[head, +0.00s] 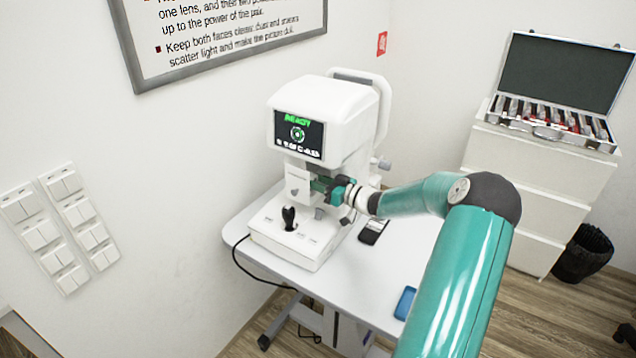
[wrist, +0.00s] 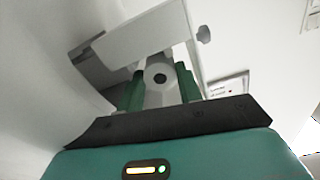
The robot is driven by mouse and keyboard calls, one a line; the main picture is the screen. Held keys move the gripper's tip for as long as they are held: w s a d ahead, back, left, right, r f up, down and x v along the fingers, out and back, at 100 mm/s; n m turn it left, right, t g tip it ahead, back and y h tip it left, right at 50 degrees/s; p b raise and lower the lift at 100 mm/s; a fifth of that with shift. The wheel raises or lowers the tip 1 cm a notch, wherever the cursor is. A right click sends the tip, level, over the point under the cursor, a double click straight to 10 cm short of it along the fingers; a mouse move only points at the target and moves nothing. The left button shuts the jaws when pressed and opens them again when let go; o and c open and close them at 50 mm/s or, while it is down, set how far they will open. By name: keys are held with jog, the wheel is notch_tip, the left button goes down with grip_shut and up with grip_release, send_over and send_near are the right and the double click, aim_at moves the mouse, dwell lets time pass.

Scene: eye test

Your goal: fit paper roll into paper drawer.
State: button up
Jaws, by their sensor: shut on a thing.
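My gripper (head: 329,187) is at the front of the white eye-test machine (head: 345,105), just below its screen, at the right side of a small white boxy part (head: 298,181) that looks like the paper drawer. In the wrist view my gripper's green fingers (wrist: 160,82) are shut on a pale round thing with a dark centre hole, which looks like the paper roll (wrist: 160,66). A light grey block (wrist: 140,36), probably the drawer, lies just beyond the roll and partly overlaps it in the picture. I cannot tell whether they touch. In the head view the fingers hide the roll.
The machine's base has a black joystick (head: 289,217) and stands on a white table (head: 392,262). A dark phone-like thing (head: 373,231) and a blue item (head: 405,303) lie on the table. A lens case (head: 551,130) sits open on a drawer cabinet (head: 540,180) at right.

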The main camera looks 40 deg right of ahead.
jog(key=shift+f, duration=0.35)
dwell(0.3)
jog(key=o, duration=0.9)
jog(key=shift+c, duration=0.2)
jog(key=shift+a, duration=0.1)
jog(key=v, duration=1.3)
jog(key=shift+s, duration=0.35)
